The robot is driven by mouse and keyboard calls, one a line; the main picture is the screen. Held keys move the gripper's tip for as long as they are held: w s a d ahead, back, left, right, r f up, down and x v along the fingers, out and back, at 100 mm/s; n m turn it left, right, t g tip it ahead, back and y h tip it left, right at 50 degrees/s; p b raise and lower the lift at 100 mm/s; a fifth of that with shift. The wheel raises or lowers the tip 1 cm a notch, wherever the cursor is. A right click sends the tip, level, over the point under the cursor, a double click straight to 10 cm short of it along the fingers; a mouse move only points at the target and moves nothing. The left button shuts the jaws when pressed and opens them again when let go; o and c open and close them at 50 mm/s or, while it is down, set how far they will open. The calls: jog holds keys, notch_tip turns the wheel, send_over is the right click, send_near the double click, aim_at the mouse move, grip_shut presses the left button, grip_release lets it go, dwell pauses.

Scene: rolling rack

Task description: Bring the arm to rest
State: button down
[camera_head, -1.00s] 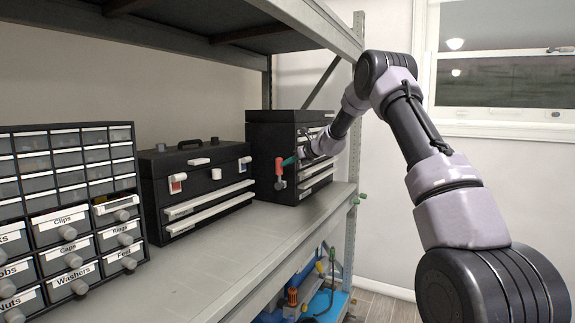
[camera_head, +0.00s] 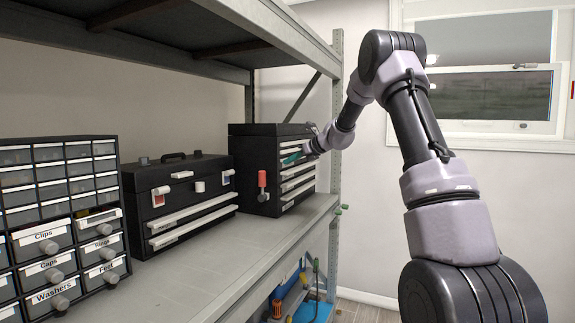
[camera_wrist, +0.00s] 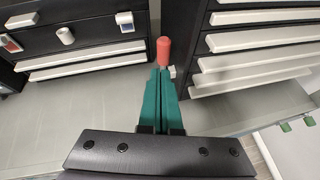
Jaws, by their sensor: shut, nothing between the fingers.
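My gripper (camera_head: 291,158) has green fingers and is shut and empty. It is in front of the tall black drawer chest (camera_head: 268,130) on the shelf. In the wrist view the closed fingers (camera_wrist: 163,78) point ahead toward a red-handled part (camera_wrist: 164,52) on the chest's side. That red handle (camera_head: 262,178) also shows in the head view, a little left of the fingertips. Whether the fingertips touch anything is unclear. My arm reaches in from the right, bent high at the elbow.
A black toolbox (camera_head: 180,180) and a labelled small-drawer organizer (camera_head: 65,190) stand to the left on the grey shelf (camera_head: 205,262). A metal rack post (camera_head: 335,130) rises close to my forearm. An upper shelf (camera_head: 200,45) hangs above. The shelf front is clear.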

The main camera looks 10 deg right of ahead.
jog(key=s+a+r+n+g+h, duration=0.1)
jog(key=s+r+n, duration=0.25)
jog(key=s, duration=0.55)
jog(key=s+r+n, duration=0.3)
jog(key=s+n, duration=0.2)
jog(key=s, duration=0.3)
jog(key=s+a+r+n+g+h, duration=0.1)
jog(key=s+r+n, duration=0.25)
jog(key=s, duration=0.55)
jog(key=s+d+f+n+h, duration=0.2)
jog(key=s+n, duration=0.4)
jog(key=s, duration=0.6)
jog(key=s+d+f+n+h, duration=0.2)
jog(key=s+n, duration=0.4)
jog(key=s, duration=0.6)
jog(key=shift+s+d+f+n, duration=0.25)
jog(key=shift+d+f+n, duration=0.05)
jog(key=shift+d+f, duration=0.3)
jog(key=c, duration=1.5)
grip_release()
jog(key=shift+c, duration=0.2)
